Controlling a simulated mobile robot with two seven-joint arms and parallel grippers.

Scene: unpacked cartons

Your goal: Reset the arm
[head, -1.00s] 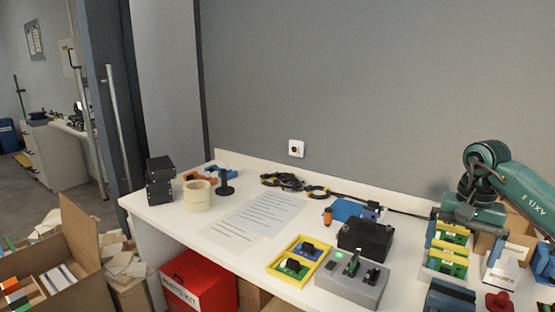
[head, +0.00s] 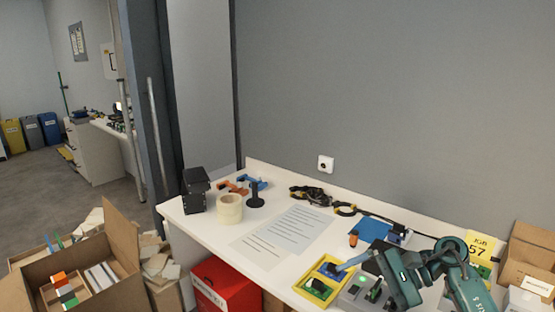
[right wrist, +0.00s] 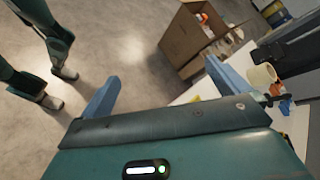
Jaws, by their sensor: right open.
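My right arm reaches in from the lower right of the head view, over the right part of the white workbench (head: 200,228). Its gripper (head: 350,264) hangs above the yellow-framed board (head: 322,282) and the grey switch box (head: 352,298), partly covering them. In the right wrist view the two blue fingers of the right gripper (right wrist: 160,70) stand wide apart with nothing between them. My left gripper is not seen.
An open carton (head: 124,240) and a red box (head: 226,290) stand below. Teal limbs (right wrist: 58,45) over the floor are unidentified. The bench middle is fairly clear.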

